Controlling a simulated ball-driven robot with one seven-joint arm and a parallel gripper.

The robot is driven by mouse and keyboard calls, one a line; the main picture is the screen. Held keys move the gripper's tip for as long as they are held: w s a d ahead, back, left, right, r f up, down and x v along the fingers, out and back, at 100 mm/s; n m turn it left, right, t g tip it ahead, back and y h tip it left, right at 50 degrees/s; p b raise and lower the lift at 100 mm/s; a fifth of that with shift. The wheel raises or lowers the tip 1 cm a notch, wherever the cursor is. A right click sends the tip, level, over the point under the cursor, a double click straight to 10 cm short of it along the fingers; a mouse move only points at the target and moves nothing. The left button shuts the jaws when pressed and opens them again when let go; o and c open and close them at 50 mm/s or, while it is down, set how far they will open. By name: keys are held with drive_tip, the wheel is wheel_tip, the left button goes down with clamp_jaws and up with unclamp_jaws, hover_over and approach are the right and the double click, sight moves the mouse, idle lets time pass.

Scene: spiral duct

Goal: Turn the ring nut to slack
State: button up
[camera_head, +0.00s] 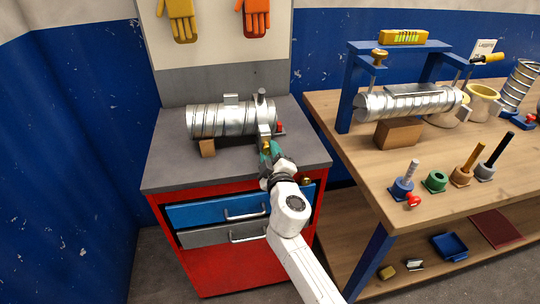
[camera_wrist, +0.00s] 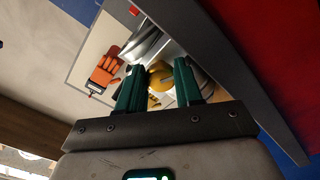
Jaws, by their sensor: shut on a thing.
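A silver spiral duct (camera_head: 218,119) lies across the grey top of a red cabinet. A pale metal clamp band (camera_head: 263,114) stands around its right end. The brass-yellow ring nut (camera_head: 266,146) is low at the front of this band; in the wrist view it shows as a rounded yellow piece (camera_wrist: 160,77) between the green fingers. My gripper (camera_head: 268,151) reaches it from the front. In the wrist view my gripper (camera_wrist: 160,68) is shut on the ring nut, one finger on each side. The thread behind the nut is hidden.
The cabinet top (camera_head: 175,172) is clear at its front left. A wooden block (camera_head: 207,148) sits under the duct, and a small red part (camera_head: 279,127) is right of the band. A wooden workbench (camera_head: 360,150) with another duct (camera_head: 412,102) stands to the right.

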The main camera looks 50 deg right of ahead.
drive_tip(key=n, duration=0.4)
drive_tip(key=shift+n, duration=0.3)
drive_tip(key=n, duration=0.4)
drive_tip(key=shift+r+n+p, duration=0.15)
drive_tip(key=shift+n+p, duration=0.15)
drive_tip(key=shift+p, duration=0.1)
drive_tip(key=n, duration=0.4)
drive_tip(key=shift+n+p, duration=0.3)
drive_tip(key=shift+p, duration=0.1)
drive_tip(key=n+p, duration=0.1)
drive_tip(key=n, duration=0.3)
drive_tip(key=shift+a+r+n, duration=0.1)
drive_tip(key=shift+n, duration=0.2)
drive_tip(key=n+p, duration=0.1)
drive_tip(key=n, duration=0.2)
drive_tip(key=shift+w+n, duration=0.1)
drive_tip(key=shift+n, duration=0.2)
drive_tip(key=n+p, duration=0.1)
drive_tip(key=n, duration=0.3)
drive_tip(key=shift+a, duration=0.1)
drive_tip(key=n+p, duration=0.1)
drive_tip(key=n, duration=0.4)
drive_tip(key=n+p, duration=0.1)
drive_tip(key=n, duration=0.3)
drive_tip(key=shift+a, duration=0.1)
drive_tip(key=shift+f+n, duration=0.2)
drive_tip(key=shift+n, duration=0.1)
